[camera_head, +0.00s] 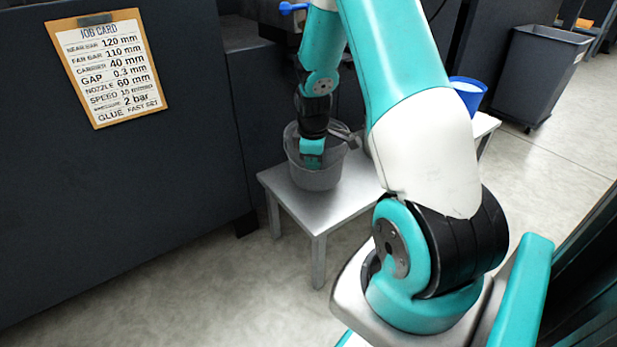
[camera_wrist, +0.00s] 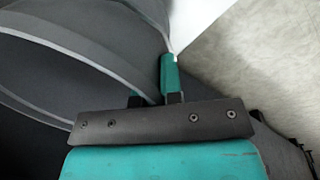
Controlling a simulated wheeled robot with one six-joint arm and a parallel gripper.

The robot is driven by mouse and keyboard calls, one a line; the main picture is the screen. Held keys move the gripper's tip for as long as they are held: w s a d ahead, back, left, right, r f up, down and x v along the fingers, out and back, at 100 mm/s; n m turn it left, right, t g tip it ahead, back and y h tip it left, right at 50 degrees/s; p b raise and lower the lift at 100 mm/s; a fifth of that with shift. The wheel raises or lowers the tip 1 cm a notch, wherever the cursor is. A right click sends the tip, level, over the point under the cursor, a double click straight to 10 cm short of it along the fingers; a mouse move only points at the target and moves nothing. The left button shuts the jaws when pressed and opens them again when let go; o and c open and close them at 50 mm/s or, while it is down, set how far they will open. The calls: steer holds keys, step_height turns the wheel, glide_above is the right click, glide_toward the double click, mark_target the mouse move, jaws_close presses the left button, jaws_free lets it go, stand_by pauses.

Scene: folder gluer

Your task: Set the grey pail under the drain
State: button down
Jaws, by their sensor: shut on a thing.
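The grey pail (camera_head: 316,178) stands upright on, or just over, the low metal table beside the dark machine. My gripper (camera_head: 325,152) is at the pail's rim, and in the wrist view a teal finger (camera_wrist: 170,78) is against the pail's wall (camera_wrist: 95,55). My gripper is shut on the pail; the second finger is mostly hidden. A blue handle (camera_head: 293,8) shows on the machine above the table, at the top of the head view. The drain's outlet cannot be made out; my arm covers part of that area.
The low metal table (camera_head: 345,205) has bare top in front of the pail. A blue pail (camera_head: 468,93) stands at its right end, partly behind my arm. A dark bin (camera_head: 540,75) is farther right. A job card (camera_head: 108,68) hangs on the machine at left.

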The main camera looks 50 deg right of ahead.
mark_target(314, 172)
step_height(314, 172, down, 4)
steer(key=b, duration=0.4)
steer(key=shift+d+r, duration=0.1)
steer(key=shift+d+f+b, duration=0.1)
steer(key=shift+f+b, duration=0.1)
steer(key=shift+b, duration=0.1)
steer(key=shift+w+r, duration=0.2)
steer(key=shift+f, duration=0.2)
steer(key=c, duration=1.3)
jaws_free()
